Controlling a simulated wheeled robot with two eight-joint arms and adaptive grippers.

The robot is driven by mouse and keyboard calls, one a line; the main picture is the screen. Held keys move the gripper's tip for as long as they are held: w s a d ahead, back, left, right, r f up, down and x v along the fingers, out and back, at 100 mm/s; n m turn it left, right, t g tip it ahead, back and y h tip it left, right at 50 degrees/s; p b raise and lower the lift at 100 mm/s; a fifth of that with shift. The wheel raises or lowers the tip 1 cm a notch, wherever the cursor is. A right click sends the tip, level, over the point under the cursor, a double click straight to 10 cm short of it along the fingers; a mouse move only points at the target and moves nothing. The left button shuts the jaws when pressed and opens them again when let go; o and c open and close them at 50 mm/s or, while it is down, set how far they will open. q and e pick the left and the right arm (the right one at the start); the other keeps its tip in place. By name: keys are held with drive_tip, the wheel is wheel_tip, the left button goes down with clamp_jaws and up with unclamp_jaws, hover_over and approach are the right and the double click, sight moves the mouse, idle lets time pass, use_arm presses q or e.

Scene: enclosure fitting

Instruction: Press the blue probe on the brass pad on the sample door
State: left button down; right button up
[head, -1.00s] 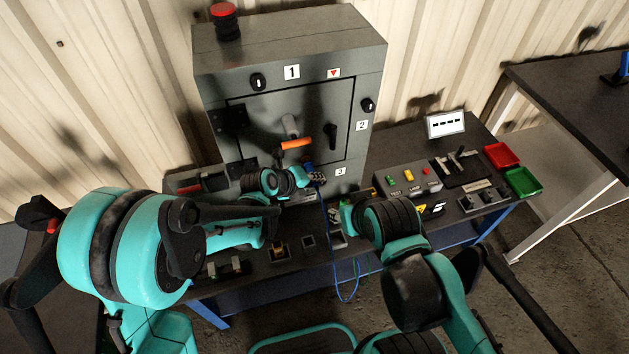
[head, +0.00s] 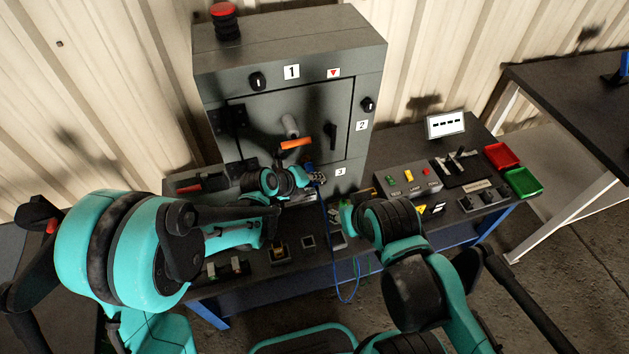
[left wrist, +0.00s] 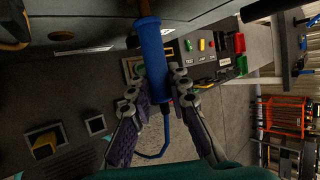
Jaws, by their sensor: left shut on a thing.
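My left gripper (head: 317,178) is in front of the lower part of the grey cabinet's door (head: 268,108). In the left wrist view my left gripper (left wrist: 158,100) is shut on the blue probe (left wrist: 155,62). I cannot tell whether the tip touches anything. A blue cable (head: 331,235) hangs from the probe in a loop below the bench edge. I cannot make out the brass pad in either view.
An orange handle (head: 296,143) sticks out from the door just above my left gripper. A black door handle (head: 331,138) is to its right. A control box (head: 407,180), a red tray (head: 502,156) and a green tray (head: 521,182) stand on the bench's right side.

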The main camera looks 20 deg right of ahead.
use_arm(q)
drive_tip(key=s, duration=0.7)
drive_tip(key=shift+b, duration=0.4)
drive_tip(key=shift+d, duration=0.1)
idle(1.1)
